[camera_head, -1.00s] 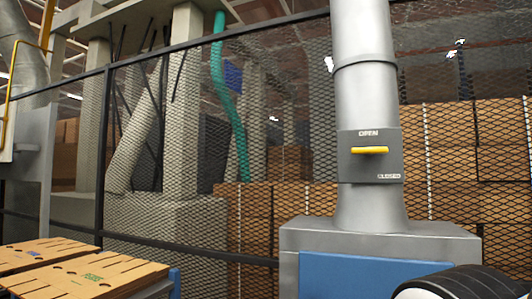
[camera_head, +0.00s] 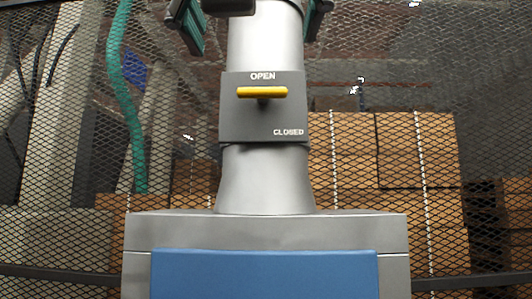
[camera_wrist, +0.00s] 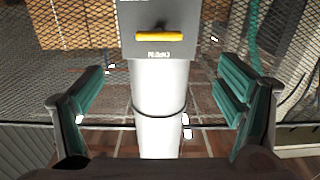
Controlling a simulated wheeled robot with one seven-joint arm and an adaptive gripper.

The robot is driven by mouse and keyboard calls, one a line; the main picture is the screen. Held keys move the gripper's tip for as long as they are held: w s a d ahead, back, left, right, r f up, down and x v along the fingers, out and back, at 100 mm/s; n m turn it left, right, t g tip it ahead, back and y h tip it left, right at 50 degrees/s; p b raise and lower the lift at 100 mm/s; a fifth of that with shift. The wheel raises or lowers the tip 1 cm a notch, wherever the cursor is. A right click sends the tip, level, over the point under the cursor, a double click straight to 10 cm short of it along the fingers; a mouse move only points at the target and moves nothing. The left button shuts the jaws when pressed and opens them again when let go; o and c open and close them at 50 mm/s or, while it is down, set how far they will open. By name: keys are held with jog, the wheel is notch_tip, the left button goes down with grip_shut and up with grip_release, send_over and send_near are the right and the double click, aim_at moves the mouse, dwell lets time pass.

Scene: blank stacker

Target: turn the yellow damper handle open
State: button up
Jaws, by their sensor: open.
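The yellow damper handle (camera_head: 262,92) lies level across a dark grey plate (camera_head: 235,125) on the pipe. The plate reads OPEN above the handle and CLOSED at its lower right. The handle also shows at the top of the wrist view (camera_wrist: 160,37), where the picture is upside down. My gripper (camera_wrist: 160,95) is open and empty, its teal-padded fingers spread to either side of the pipe in that view. In the head view its fingers (camera_head: 250,25) show at the top edge, above the handle and apart from it.
The silver pipe (camera_head: 265,180) rises from a grey cabinet (camera_head: 400,235) with a blue front panel (camera_head: 265,275). A black wire mesh fence (camera_head: 60,150) stands behind. Brown boxes (camera_head: 420,150) are stacked beyond it. Space directly in front of the handle looks clear.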

aim_at(261, 88)
jog(key=w, duration=1.3)
jog(key=shift+w+d, duration=0.3)
jog(key=c, duration=1.1)
